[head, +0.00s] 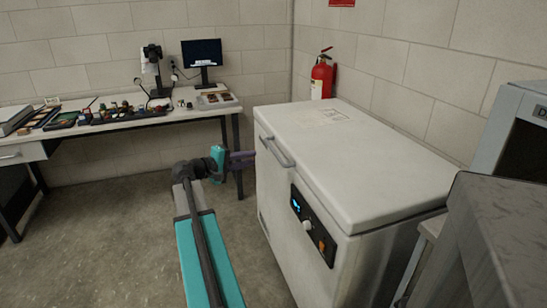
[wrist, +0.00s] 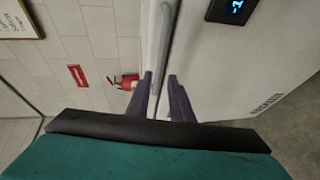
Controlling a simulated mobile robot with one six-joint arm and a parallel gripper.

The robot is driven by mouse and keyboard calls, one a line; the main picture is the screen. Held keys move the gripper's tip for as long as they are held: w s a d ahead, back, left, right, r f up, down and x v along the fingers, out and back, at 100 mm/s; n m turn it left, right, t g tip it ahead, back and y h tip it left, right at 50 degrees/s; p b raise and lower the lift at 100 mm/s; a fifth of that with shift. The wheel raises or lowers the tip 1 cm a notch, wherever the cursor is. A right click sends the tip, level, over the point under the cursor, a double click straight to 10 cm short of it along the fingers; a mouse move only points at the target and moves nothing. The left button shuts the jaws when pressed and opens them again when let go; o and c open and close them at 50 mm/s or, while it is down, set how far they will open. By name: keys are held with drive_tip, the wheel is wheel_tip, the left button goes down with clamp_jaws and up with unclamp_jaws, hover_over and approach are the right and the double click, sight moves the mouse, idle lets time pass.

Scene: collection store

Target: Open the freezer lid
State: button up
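The white chest freezer (head: 345,165) stands against the right wall, and its lid (head: 350,150) lies flat and closed. The lid handle (head: 277,152) is a grey bar on the front side; in the wrist view the handle (wrist: 163,45) runs up the middle. My gripper (head: 243,158) is at the left of the freezer front, close to the handle. In the wrist view my gripper (wrist: 161,85) has its two dark fingers spread apart, with the lower end of the handle between or just beyond them. I cannot tell whether they touch it.
A control panel (head: 313,225) with a lit display is on the freezer front. A workbench (head: 130,120) with small objects and a monitor stands at the back left. A fire extinguisher (head: 322,75) hangs behind the freezer. Grey equipment (head: 500,235) is at the right. Floor at left is clear.

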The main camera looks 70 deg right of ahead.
sight(275, 151)
drive_tip(key=shift+d, duration=0.1)
idle(0.3)
drive_tip(key=x, duration=1.3)
drive_tip(key=shift+s+d+f, duration=0.15)
drive_tip(key=shift+d+f, duration=0.05)
